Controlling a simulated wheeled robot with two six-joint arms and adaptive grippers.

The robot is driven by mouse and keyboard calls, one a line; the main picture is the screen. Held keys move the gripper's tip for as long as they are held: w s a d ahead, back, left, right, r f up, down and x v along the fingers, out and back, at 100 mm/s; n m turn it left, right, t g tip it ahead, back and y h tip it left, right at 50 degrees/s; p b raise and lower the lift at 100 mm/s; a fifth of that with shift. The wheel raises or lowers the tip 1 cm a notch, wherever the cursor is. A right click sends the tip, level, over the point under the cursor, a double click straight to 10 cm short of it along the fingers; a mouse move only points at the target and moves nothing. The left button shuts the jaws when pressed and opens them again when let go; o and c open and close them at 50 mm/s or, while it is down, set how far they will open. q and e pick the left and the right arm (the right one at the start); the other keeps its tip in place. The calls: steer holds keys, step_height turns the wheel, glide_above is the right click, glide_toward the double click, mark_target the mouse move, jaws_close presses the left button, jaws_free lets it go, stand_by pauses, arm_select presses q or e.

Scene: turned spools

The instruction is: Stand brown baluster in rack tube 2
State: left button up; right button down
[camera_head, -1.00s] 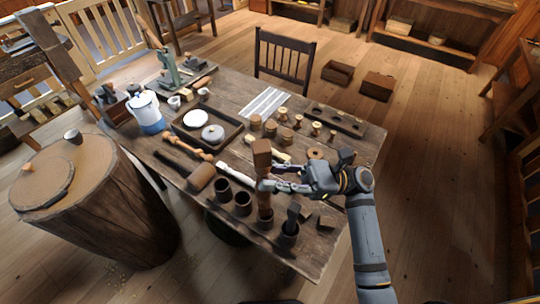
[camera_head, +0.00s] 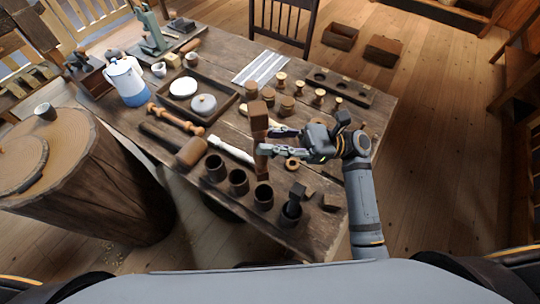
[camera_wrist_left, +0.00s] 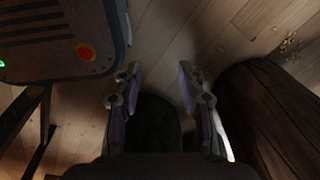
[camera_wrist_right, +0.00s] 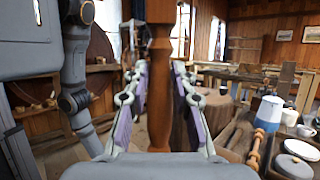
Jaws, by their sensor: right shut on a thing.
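The brown baluster (camera_head: 259,125) is upright in my right gripper (camera_head: 272,142), its square block at the top. Its lower end appears above and just behind the third rack tube from the left (camera_head: 263,196); the exact gap is hard to tell. In the right wrist view the baluster (camera_wrist_right: 160,95) stands between the fingers of my right gripper (camera_wrist_right: 160,80). The first tube (camera_head: 215,168) and second tube (camera_head: 238,182) look empty. A fourth tube (camera_head: 290,214) holds a dark tool. My left gripper (camera_wrist_left: 160,75) is open and empty, over the floor.
A mallet (camera_head: 188,150), a pale spindle (camera_head: 232,150) and a turned brown spindle (camera_head: 176,118) lie behind the tubes. A stump (camera_head: 90,185) is at left.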

arm_select(q)
steer(key=f+b, duration=0.1)
steer(key=w+f+b, duration=0.1)
steer(key=f, duration=0.1)
steer(key=shift+f, duration=0.1)
arm_select(e)
step_height(320, 180, down, 3)
steer(key=shift+f, duration=0.2)
arm_select(q)
steer(key=shift+f, duration=0.1)
step_height(320, 180, down, 6)
steer(key=b, duration=0.5)
steer(key=shift+s+r+b, duration=0.1)
steer(key=shift+r+b, duration=0.15)
steer(key=shift+b, duration=0.15)
arm_select(e)
step_height(320, 180, down, 6)
steer(key=shift+r, duration=0.25)
arm_select(q)
steer(key=shift+r, duration=0.25)
steer(key=shift+r+p, duration=0.15)
steer(key=shift+p, duration=0.25)
arm_select(e)
steer(key=shift+f, duration=0.25)
steer(key=shift+f, duration=0.15)
